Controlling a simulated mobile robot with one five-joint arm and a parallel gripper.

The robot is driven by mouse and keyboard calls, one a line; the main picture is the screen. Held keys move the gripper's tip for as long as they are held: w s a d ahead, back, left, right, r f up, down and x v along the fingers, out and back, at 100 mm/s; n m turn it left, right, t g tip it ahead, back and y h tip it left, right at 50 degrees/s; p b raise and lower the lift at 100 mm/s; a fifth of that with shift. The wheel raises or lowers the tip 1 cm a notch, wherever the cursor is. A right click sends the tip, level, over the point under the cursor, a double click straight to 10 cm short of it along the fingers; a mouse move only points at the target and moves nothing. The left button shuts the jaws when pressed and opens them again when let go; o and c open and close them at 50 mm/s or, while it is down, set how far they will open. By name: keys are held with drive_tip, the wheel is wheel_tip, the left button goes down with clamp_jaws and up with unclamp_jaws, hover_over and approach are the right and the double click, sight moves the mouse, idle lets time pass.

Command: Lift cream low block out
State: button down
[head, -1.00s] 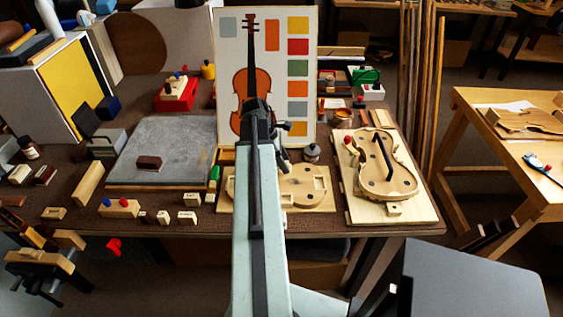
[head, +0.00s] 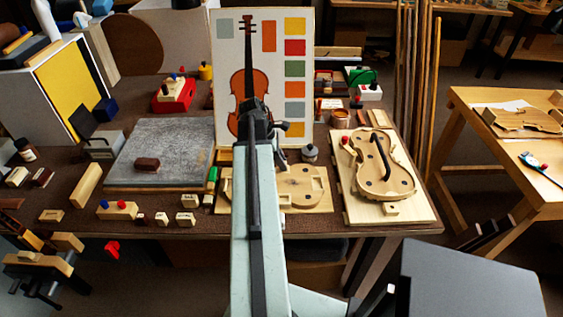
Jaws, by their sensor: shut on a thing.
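My gripper (head: 282,160) is only partly in view beyond the end of my arm, over the pale wooden board (head: 318,204) with cut-out recesses. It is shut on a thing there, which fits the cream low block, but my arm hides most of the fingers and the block. I cannot tell how far the block stands above its recess. The right part of the board shows a rounded recess and dark dots.
A violin body on a board (head: 347,212) lies to the right, and a small grey-lidded jar (head: 310,153) stands behind. A painted violin panel (head: 225,70) rises at the back.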

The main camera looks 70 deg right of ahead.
drive_tip(key=shift+r+p, duration=0.55)
drive_tip(key=shift+r, duration=0.05)
idle(0.5)
drive_tip(key=shift+r+p, duration=2.55)
wheel_tip(320, 180, up, 7)
drive_tip(key=p, duration=0.7)
